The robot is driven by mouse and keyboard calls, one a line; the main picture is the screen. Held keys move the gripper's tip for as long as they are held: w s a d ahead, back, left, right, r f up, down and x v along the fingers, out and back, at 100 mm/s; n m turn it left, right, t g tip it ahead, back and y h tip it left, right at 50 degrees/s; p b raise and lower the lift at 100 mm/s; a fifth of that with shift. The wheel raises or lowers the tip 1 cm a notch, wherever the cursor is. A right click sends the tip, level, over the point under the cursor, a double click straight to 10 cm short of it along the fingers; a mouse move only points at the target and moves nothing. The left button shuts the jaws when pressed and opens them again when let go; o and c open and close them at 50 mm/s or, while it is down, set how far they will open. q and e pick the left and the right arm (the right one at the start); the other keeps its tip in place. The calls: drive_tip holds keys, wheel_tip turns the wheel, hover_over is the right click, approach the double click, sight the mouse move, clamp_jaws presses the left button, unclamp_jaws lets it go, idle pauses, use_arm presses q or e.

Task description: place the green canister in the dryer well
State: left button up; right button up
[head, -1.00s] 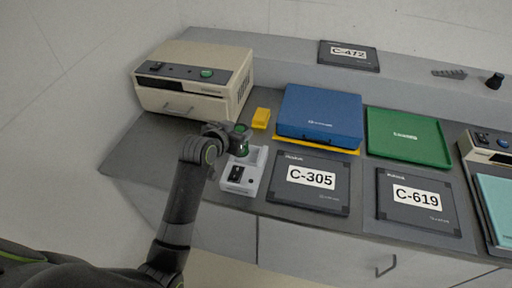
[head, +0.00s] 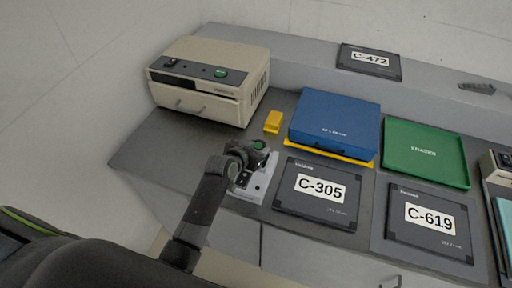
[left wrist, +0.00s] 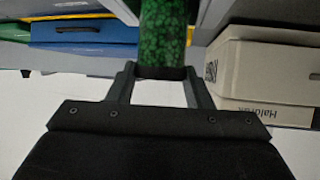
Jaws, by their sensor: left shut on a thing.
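The green canister (left wrist: 163,35), mottled dark and bright green, is held between the two fingers of my left gripper (left wrist: 160,75) in the left wrist view. In the head view, my left gripper (head: 258,150) is over the back part of a small pale grey unit with a dark switch panel, which looks like the dryer (head: 258,187). Only a little green of the canister (head: 259,145) shows there. The arm and gripper hide the well, so I cannot tell whether the canister is above it or partly in it. My right gripper is out of view.
A beige instrument (head: 208,80) stands behind and left. A yellow block (head: 273,122) and a blue case (head: 335,120) are behind the unit. The dark C-305 cover (head: 318,193) lies close on its right, with the C-619 cover (head: 430,222) and green tray (head: 426,152) beyond.

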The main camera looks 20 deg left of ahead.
use_arm(q)
drive_tip(key=shift+f, duration=0.2)
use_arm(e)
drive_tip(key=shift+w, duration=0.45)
use_arm(q)
drive_tip(key=shift+f, duration=0.15)
drive_tip(key=o, duration=1.1)
drive_tip(key=shift+o, duration=1.2)
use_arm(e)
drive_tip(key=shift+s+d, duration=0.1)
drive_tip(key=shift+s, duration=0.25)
